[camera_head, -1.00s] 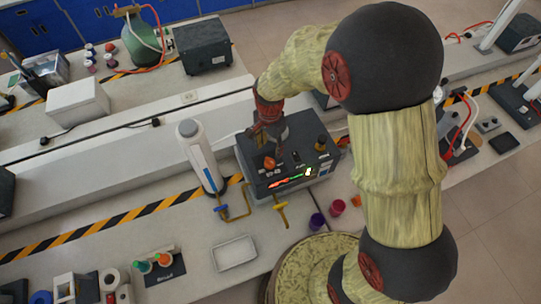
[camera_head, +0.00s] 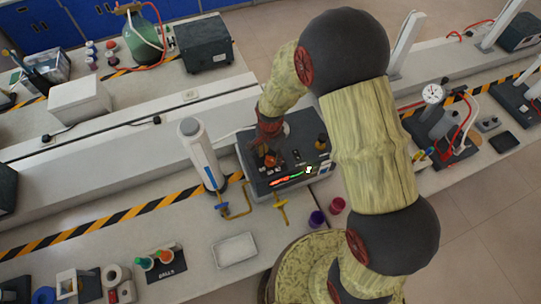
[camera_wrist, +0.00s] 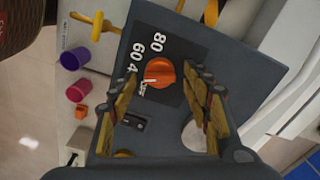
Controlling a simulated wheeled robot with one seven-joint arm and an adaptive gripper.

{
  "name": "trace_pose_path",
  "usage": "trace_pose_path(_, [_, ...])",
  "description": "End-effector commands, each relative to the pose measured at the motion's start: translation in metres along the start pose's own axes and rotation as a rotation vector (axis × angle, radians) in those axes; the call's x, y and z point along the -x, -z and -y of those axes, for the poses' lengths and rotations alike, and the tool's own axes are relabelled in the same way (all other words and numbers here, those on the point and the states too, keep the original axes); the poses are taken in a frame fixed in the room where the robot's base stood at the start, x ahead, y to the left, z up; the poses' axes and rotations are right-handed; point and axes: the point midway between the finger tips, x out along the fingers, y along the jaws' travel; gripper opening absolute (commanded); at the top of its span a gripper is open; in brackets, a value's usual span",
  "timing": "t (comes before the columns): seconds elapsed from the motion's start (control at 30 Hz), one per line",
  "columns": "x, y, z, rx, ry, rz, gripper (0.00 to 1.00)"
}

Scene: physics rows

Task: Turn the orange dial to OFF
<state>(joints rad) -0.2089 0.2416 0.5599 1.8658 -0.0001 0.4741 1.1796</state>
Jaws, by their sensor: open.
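The orange dial (camera_wrist: 160,73) sits on the top panel of a dark control box (camera_head: 290,180). In the wrist view it lies between and just beyond my two fingertips, with the numbers 80, 60 and 40 printed around it. A white pointer mark is on its lower left side, by small lettering partly hidden by the dial. My gripper (camera_wrist: 165,85) is open, its fingers on either side of the dial; I cannot tell whether they touch it. In the head view the dial (camera_head: 270,160) shows orange below my gripper (camera_head: 268,148).
A white cylinder (camera_head: 200,155) stands left of the box. Yellow-handled valves (camera_head: 280,205) are at its front. Purple (camera_head: 316,218) and magenta (camera_head: 337,205) cups stand at the front right. A white tray (camera_head: 234,249) lies on the bench in front.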

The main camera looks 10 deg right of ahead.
Motion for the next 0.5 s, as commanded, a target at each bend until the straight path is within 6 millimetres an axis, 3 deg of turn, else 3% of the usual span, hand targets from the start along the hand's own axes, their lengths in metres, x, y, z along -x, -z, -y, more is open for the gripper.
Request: trace_pose_path(0.5, [0.0004,0.0000,0.0000,0.000,0.000,0.000,0.23])
